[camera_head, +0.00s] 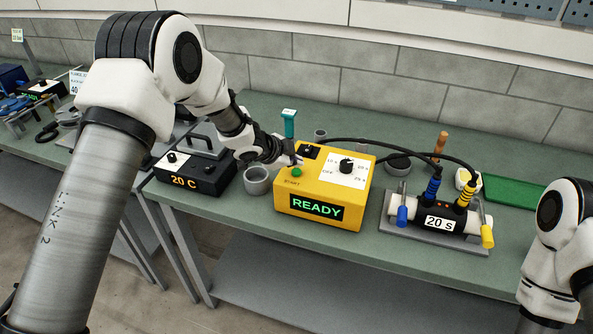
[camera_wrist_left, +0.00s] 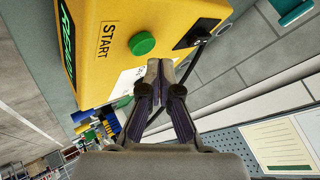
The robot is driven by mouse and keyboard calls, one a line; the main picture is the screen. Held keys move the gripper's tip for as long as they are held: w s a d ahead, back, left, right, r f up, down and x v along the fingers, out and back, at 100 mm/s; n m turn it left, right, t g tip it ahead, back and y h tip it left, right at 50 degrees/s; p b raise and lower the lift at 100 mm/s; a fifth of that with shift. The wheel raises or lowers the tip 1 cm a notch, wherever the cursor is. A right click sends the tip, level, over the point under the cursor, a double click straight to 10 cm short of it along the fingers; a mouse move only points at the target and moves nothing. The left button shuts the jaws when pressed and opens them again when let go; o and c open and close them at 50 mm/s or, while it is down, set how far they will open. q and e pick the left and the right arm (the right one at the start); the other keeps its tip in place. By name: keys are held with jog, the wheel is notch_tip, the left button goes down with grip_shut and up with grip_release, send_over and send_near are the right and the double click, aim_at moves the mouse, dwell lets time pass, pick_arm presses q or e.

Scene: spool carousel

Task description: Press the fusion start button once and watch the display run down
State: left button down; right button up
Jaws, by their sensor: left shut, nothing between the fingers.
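The yellow fusion box (camera_head: 345,202) stands on the green table, and its display (camera_head: 315,207) reads READY in green. Its green start button (camera_head: 297,172) is on the top face near the left edge, beside the word START. In the left wrist view the green button (camera_wrist_left: 142,43) shows unobstructed, with the fingertips apart from it in the picture. My left gripper (camera_head: 297,161) is shut and empty, just behind the button; it also shows in the left wrist view (camera_wrist_left: 160,66). My right gripper is out of view; only part of that arm shows at the right edge.
A black box reading 20 C (camera_head: 195,176) and a grey cup (camera_head: 257,180) stand left of the yellow box. A teal tool (camera_head: 289,124) stands behind.

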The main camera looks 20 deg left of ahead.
aim_at(295, 172)
pick_arm(q)
jog(key=shift+f, duration=0.4)
jog(key=shift+f+b, duration=0.5)
jog(key=shift+b, duration=0.05)
dwell(0.5)
jog(key=shift+r+p, duration=0.95)
jog(key=shift+p, duration=0.05)
notch_tip(295, 172, up, 5)
jog(key=p, duration=0.5)
